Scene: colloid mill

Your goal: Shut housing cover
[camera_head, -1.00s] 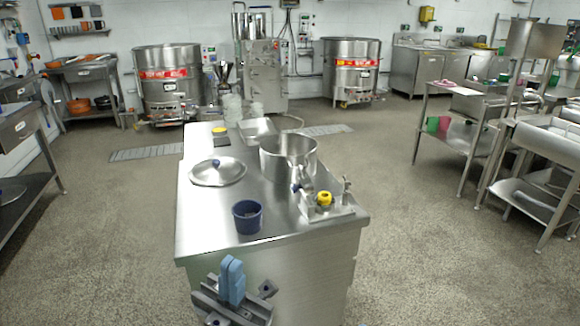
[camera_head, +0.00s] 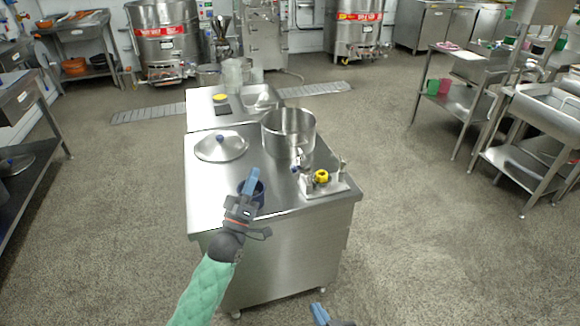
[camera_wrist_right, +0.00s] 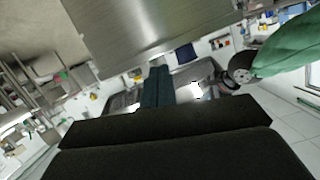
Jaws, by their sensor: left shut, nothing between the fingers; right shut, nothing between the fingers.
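A steel cabinet (camera_head: 275,255) stands in front of me, with a flat steel top. On it are a round steel lid with a blue knob (camera_head: 221,147), an open steel pot (camera_head: 289,132), and a fitting with a yellow knob (camera_head: 321,177). I cannot tell for sure which part is the housing cover. My left gripper (camera_head: 251,180) is shut, with blue fingers, over the near edge of the top.
Behind the lid lie a yellow item on a dark pad (camera_head: 221,99), a steel tray (camera_head: 262,98) and clear jars (camera_head: 232,73). The floor around the cabinet is clear.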

